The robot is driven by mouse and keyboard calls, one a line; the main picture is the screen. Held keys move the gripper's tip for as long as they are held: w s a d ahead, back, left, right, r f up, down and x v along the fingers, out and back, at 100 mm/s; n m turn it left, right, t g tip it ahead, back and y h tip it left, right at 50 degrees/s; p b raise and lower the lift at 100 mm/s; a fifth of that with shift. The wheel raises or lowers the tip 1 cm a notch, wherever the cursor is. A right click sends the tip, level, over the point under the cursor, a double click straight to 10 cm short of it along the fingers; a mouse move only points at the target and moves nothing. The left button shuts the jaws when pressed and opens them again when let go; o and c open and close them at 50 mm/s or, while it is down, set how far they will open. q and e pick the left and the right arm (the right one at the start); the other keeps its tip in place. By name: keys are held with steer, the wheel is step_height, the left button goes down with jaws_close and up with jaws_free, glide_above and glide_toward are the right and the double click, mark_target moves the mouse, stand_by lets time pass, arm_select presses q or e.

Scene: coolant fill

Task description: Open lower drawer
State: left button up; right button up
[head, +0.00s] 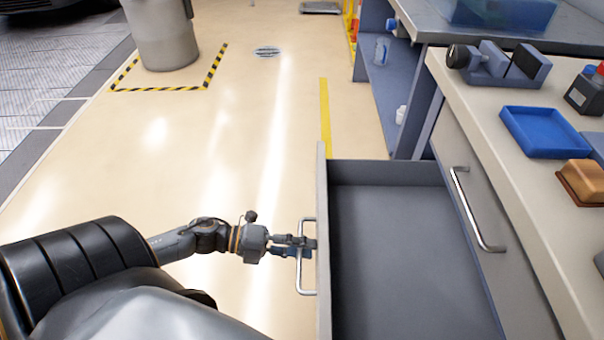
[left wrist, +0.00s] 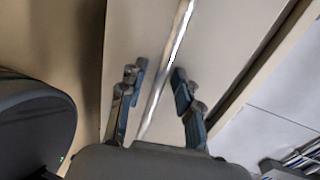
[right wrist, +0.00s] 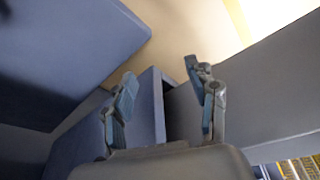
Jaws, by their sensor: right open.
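The lower drawer (head: 400,240) is pulled far out of the cabinet in the head view, and its grey inside is empty. Its silver bar handle (head: 300,287) is on the front panel (head: 323,190). My left gripper (head: 306,246) is at the middle of this handle. In the left wrist view its two fingers (left wrist: 160,84) stand on either side of the handle bar (left wrist: 163,75), with gaps showing, so it is open around the bar. My right gripper (right wrist: 165,92) shows only in the right wrist view, open and empty, with grey-blue panels beyond it.
The upper drawer's handle (head: 476,208) is on the cabinet face beside the open drawer. The worktop above holds a vise (head: 498,62), a blue tray (head: 545,131) and a brown block (head: 583,182). A bin (head: 162,35) stands far left. The floor left of the drawer is clear.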

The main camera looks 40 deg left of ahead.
arm_select(q)
steer(key=v, duration=1.2)
steer(key=shift+f, duration=0.1)
stand_by(0.4)
